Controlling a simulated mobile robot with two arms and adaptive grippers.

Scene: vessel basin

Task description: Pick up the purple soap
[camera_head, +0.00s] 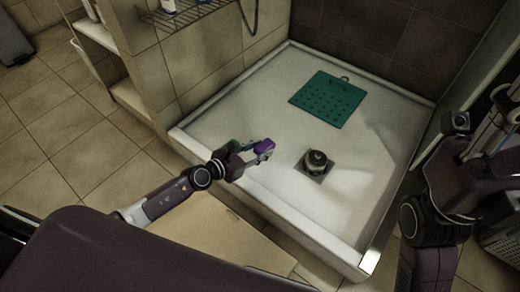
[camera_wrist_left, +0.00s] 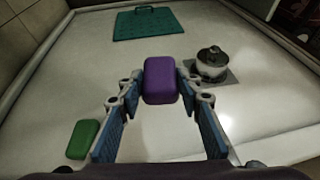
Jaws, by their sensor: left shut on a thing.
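The purple soap (camera_wrist_left: 160,79) is a rounded block between the fingertips of my left gripper (camera_wrist_left: 160,85) in the left wrist view. The fingers are shut on its two sides. In the head view the purple soap (camera_head: 264,147) shows at the tip of my left gripper (camera_head: 258,152), over the front left part of the shower basin (camera_head: 225,118). I cannot tell whether it touches the basin floor. My right arm (camera_head: 436,205) stands at the right edge of the head view; its fingers cannot be made out.
A green soap (camera_wrist_left: 83,139) lies left of my left fingers. A teal mat (camera_head: 328,98) lies farther back. The basin's raised rim (camera_head: 300,226) runs in front.

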